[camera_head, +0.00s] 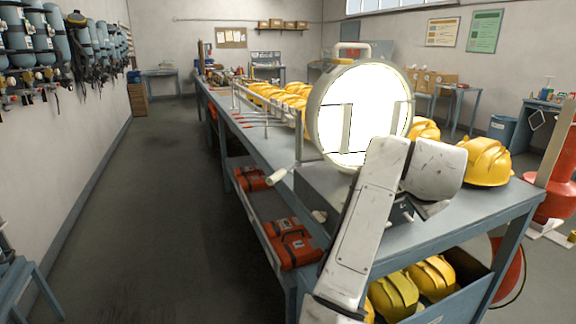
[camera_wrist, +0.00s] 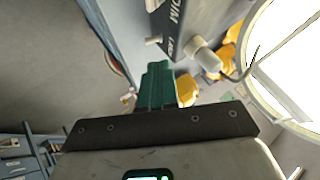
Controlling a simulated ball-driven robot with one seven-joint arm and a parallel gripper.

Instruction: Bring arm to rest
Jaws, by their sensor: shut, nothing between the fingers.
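My arm (camera_head: 367,225) rises in front of the workbench (camera_head: 232,110) in the head view, bent at its top, close to the large round lit disc. My gripper (camera_wrist: 158,88) shows in the wrist view as green fingers closed together with nothing between them. It points toward a grey box with lettering (camera_wrist: 195,25) and yellow helmets (camera_wrist: 187,90). In the head view the fingertips are hidden behind the arm. I cannot tell whether the fingers touch anything.
The bright round disc (camera_head: 378,105) stands on the bench beside my arm. Yellow helmets (camera_head: 487,162) lie on the bench, and orange cases (camera_head: 292,243) sit on its lower shelf. Blue cylinders (camera_head: 40,40) hang on the left wall. The aisle floor at left is clear.

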